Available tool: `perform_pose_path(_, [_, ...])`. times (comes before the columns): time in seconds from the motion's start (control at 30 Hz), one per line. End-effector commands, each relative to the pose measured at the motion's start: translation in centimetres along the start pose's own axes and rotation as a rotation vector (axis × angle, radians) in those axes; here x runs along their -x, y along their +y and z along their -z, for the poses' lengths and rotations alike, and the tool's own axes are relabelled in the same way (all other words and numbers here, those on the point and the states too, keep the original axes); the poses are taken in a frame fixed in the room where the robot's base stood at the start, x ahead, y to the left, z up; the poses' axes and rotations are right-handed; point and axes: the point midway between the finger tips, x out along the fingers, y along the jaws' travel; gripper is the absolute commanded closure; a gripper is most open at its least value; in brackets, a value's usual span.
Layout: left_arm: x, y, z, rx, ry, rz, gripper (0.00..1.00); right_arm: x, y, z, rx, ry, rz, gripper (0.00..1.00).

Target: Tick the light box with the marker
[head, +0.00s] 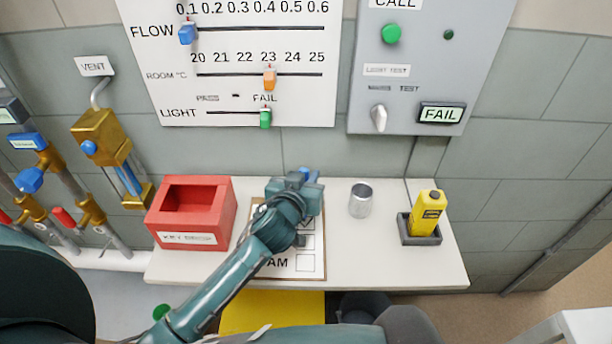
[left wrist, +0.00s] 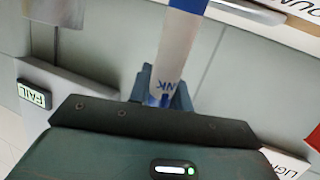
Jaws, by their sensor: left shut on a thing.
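The checklist board (head: 290,277) lies on the white table, with a column of boxes at its right side. A mark shows in an upper box (head: 308,221); the lower box (head: 305,263) by the letters "AM" looks empty. My left arm covers much of the board, including most row labels, so I cannot read which row is light. My left gripper (head: 307,181) is over the board's far end. In the left wrist view it is shut on the marker (left wrist: 180,45), white with blue lettering and a blue band. The marker's tip is hidden. My right gripper is not in view.
A red box (head: 222,218) stands left of the board. A metal cup (head: 360,201) and a yellow device in a dark holder (head: 420,240) stand to the right. The wall panel's light slider (head: 265,118) is under FAIL; the grey panel's display (head: 441,114) reads FAIL.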

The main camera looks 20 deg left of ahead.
Motion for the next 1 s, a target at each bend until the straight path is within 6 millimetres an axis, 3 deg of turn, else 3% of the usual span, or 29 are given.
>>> perform_pose_path(0.43, [0.5, 1.1, -0.7, 0.003, -0.010, -0.001, 1.00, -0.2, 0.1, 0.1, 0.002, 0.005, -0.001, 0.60])
perform_pose_path(1.0, [1.1, 0.2, -0.8, 0.000, -0.010, 0.001, 1.00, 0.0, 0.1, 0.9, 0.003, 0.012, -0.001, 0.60])
